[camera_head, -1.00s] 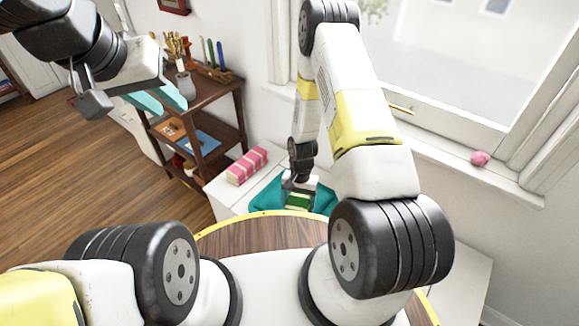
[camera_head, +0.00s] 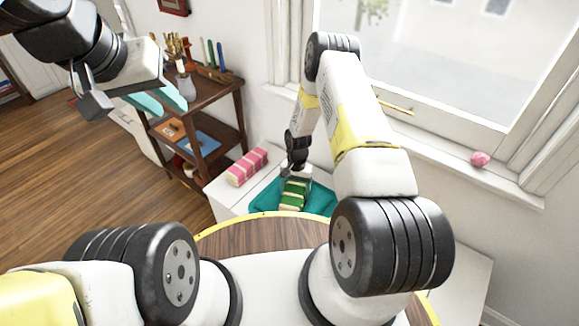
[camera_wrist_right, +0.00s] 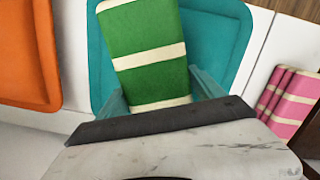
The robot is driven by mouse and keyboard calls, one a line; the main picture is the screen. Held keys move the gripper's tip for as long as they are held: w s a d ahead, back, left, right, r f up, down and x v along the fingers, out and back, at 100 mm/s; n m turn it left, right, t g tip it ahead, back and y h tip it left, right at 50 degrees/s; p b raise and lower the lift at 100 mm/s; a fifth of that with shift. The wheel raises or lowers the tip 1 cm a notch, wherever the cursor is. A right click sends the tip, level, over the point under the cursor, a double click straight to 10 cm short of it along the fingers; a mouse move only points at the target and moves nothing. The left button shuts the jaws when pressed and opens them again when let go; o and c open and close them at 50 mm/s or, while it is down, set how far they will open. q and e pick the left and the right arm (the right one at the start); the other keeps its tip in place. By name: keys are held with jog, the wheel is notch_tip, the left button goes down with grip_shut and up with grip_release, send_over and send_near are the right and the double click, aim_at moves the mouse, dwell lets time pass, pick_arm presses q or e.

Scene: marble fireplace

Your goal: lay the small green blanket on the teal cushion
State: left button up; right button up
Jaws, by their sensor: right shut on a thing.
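The small green blanket (camera_head: 292,196), a folded bundle with cream bands, is in my right gripper (camera_head: 296,176). The right wrist view shows the blanket (camera_wrist_right: 148,50) between the two teal fingers (camera_wrist_right: 160,95), which are shut on its sides. It is over the teal cushion (camera_head: 322,198), which also shows around it in the right wrist view (camera_wrist_right: 225,40). I cannot tell whether the blanket touches the cushion. My left gripper (camera_head: 158,98) is high at the upper left, empty, its teal fingers apart.
A pink striped bundle (camera_head: 247,166) lies on the white surface (camera_head: 228,196) left of the cushion. An orange cushion (camera_wrist_right: 28,50) shows in the right wrist view. A dark wooden shelf (camera_head: 215,90) stands behind. A window sill with a pink lump (camera_head: 480,159) is at right.

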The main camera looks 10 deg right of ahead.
jog(key=shift+f, duration=0.15)
jog(key=o, duration=1.5)
jog(key=shift+o, duration=0.2)
